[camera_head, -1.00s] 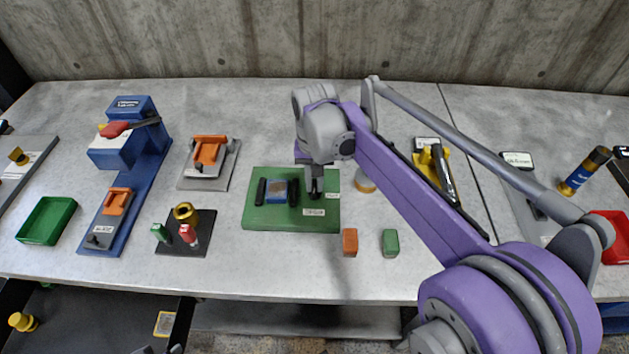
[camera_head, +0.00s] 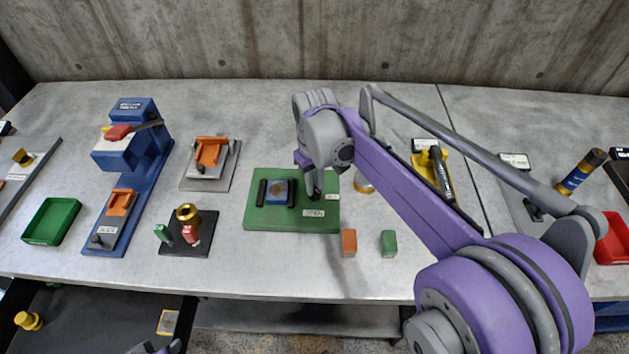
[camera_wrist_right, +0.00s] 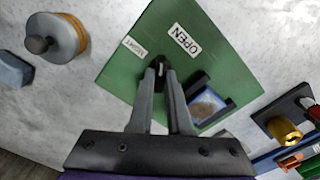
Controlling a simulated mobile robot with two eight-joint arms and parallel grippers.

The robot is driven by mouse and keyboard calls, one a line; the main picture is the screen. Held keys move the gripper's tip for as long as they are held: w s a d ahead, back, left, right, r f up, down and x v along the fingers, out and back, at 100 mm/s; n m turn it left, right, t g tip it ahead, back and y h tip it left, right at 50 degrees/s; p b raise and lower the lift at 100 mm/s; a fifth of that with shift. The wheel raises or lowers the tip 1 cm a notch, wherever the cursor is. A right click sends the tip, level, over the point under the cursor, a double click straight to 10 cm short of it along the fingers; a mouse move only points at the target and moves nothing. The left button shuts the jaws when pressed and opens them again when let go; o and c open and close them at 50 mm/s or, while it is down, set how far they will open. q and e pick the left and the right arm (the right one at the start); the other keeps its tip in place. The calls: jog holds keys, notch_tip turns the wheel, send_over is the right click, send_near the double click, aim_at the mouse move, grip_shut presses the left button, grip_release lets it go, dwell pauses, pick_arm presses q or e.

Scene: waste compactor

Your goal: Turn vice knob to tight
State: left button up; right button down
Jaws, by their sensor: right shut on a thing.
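The vice is a green base plate (camera_head: 262,217) with two black jaws and a blue block (camera_head: 277,191) between them. In the right wrist view the green plate (camera_wrist_right: 140,45) carries labels reading OPEN (camera_wrist_right: 185,38) and, it seems, TIGHT (camera_wrist_right: 134,46). A small dark knob (camera_wrist_right: 161,68) sits near these labels. My right gripper (camera_head: 314,192) is over the right part of the plate. In the wrist view its fingertips (camera_wrist_right: 160,72) are closed on the knob, hiding part of it. Only a sliver at the bottom edge of the head view may be my left gripper (camera_head: 155,348).
An orange block (camera_head: 349,243) and a green block (camera_head: 389,243) lie in front of the vice. A round orange-and-grey piece (camera_wrist_right: 57,38) stands beside it. A dark stand with a gold cup (camera_head: 187,215) is to the left. An open drawer (camera_head: 95,320) is at lower left.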

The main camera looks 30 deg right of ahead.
jog(key=n, duration=0.5)
jog(key=shift+n+p, duration=0.3)
jog(key=shift+p, duration=0.1)
jog(key=n, duration=0.4)
jog(key=shift+n, duration=0.4)
jog(key=shift+n+p, duration=0.3)
jog(key=c, duration=0.9)
grip_release()
jog(key=shift+o, duration=0.2)
jog(key=shift+r, duration=0.1)
notch_tip(320, 180, up, 11)
jog(key=shift+p, duration=0.4)
